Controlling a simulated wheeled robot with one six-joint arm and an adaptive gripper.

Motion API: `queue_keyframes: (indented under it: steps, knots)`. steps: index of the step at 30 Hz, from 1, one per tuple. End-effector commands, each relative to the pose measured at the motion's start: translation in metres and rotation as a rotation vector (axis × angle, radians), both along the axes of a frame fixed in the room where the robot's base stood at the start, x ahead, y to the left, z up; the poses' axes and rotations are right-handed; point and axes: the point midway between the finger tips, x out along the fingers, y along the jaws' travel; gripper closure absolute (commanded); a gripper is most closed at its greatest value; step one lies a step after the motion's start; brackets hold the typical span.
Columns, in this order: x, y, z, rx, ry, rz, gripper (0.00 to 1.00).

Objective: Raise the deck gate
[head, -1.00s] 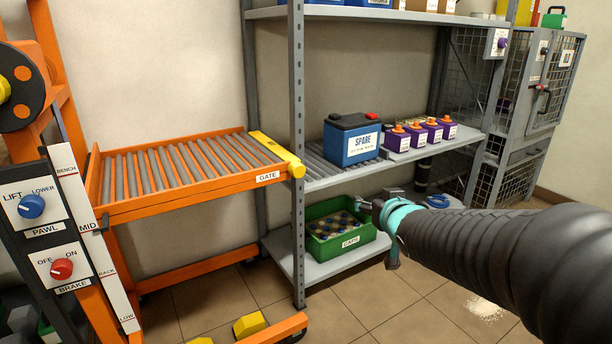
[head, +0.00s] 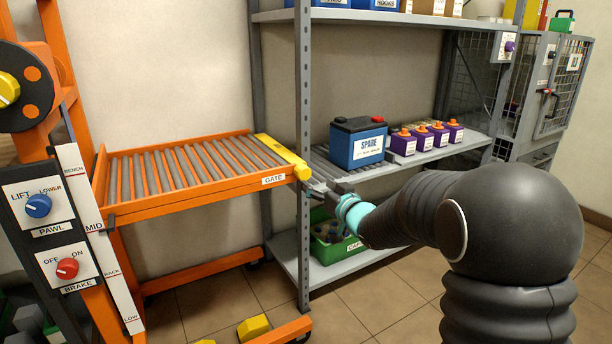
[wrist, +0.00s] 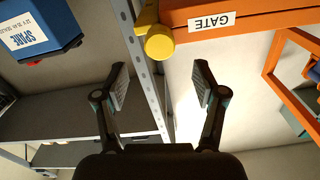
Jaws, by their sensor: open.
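The deck gate is a yellow bar (head: 281,155) along the right end of the orange roller deck (head: 190,212), beside a white GATE label (head: 273,180). It lies down flat, with a rounded yellow knob (head: 302,172) at its near end. In the wrist view the knob (wrist: 159,43) shows at top centre, ahead of and between the finger lines. My gripper (head: 315,187) is just right of and below the knob in the head view. In the wrist view my gripper (wrist: 160,88) has its fingers wide apart and empty, and does not touch the knob.
A grey rack post (head: 303,240) stands close beside the gate end and crosses between my fingers in the wrist view. A blue SPARE battery (head: 358,142) and several purple cells sit on the rack shelf. A green bin (head: 335,250) sits below.

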Motion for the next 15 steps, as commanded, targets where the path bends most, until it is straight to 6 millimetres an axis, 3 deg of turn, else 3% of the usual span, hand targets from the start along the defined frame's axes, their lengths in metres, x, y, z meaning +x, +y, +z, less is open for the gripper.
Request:
queue_keyframes:
  steps: [6, 15]
  knots:
    - [0.033, 0.023, 0.001, 0.0, 0.0, 0.001, 0.3]
    - [0.058, 0.039, 0.001, 0.0, -0.001, -0.001, 0.3]
